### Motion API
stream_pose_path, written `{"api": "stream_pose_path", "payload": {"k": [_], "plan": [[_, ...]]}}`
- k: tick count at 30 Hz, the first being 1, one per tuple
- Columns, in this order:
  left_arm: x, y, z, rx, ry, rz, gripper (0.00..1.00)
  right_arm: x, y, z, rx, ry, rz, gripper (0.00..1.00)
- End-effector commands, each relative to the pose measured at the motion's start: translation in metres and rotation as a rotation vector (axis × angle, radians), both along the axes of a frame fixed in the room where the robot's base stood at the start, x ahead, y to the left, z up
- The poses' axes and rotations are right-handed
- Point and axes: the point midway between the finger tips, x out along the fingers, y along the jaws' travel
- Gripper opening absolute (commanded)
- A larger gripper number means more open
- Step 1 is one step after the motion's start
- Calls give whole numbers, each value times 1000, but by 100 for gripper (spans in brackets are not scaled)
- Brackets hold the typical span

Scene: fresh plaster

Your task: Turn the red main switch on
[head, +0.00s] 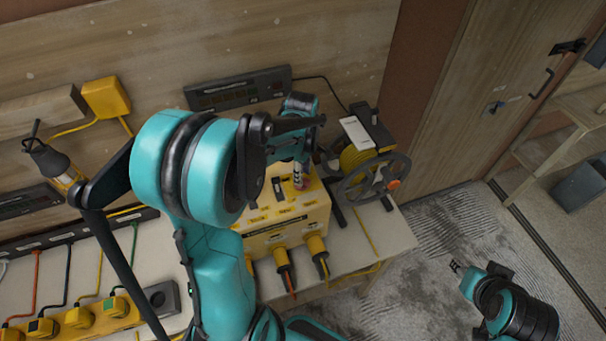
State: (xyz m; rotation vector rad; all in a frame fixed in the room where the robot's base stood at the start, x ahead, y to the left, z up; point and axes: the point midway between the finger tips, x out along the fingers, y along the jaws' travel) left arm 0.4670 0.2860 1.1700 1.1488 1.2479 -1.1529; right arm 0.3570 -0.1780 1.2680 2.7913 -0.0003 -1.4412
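A yellow power box (285,222) stands on the workbench, with plugs in its front and a small black switch part (278,188) on top. I cannot make out a clearly red main switch; a small reddish and pale part shows at the box's top right, beside my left gripper. My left gripper (298,172) points down at that spot, below its teal wrist. Its fingers are small and partly hidden by my arm, so their opening and any contact are unclear. My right gripper (456,267) is low at the right, over the floor, far from the box.
A black handwheel (376,178) and a yellow cable reel (356,158) sit right of the box. A black display unit (238,89) is on the wall behind. The floor (440,235) right of the bench is clear.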

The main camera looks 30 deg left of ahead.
Motion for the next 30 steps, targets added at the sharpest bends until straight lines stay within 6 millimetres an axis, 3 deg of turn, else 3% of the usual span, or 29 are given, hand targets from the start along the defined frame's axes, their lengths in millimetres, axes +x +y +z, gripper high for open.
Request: {"api": "stream_pose_path", "payload": {"k": [4,12,13,16,17,30], "plan": [[0,0,-12,0,0,0,34,0,0,-1,0,0,0,40],[0,0,-14,0,0,-1,34,0,0,-1,0,0,0,40],[0,0,-14,0,0,-1,31,0,0,-1,0,0,0,40],[-1,0,-14,0,0,-1,5,0,0,-1,0,0,0,40],[-1,0,-14,0,0,-1,0,0,0,-1,0,0,0,40],[0,0,-14,0,-1,-42,0,0,0,-3,0,0,0,40]]}}
